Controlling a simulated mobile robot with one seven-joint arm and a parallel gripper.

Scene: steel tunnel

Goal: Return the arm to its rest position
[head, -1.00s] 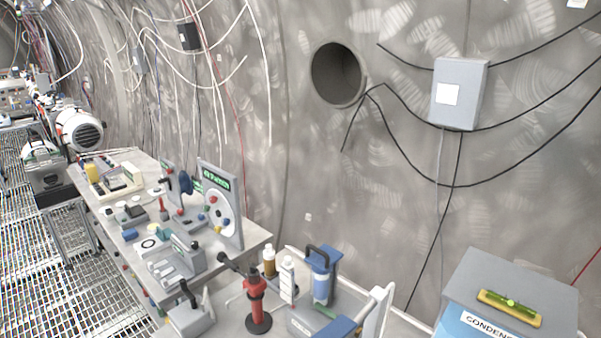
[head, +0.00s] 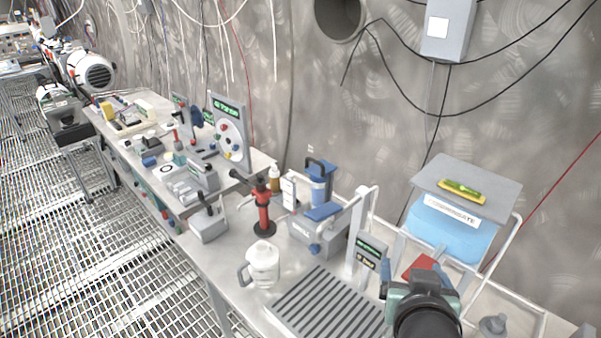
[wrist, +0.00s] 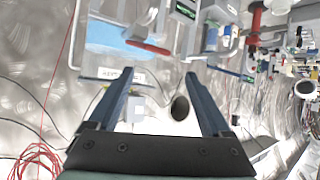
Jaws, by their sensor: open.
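My gripper (head: 412,274) shows in the lower right of the head view, over the right end of the near bench, in front of the blue condensate tank (head: 450,226). In the wrist view its two blue-grey fingers (wrist: 162,76) stand well apart, with nothing held between them. The lower part of the gripper and wrist is dark and partly cut off by the head view's lower edge.
The near bench holds a ribbed grey tray (head: 325,305), a clear jug (head: 262,265), a red stand (head: 263,208) and a blue-topped device (head: 318,185). A grey wall box (head: 448,28) hangs above. Grated floor (head: 100,270) lies open at the left.

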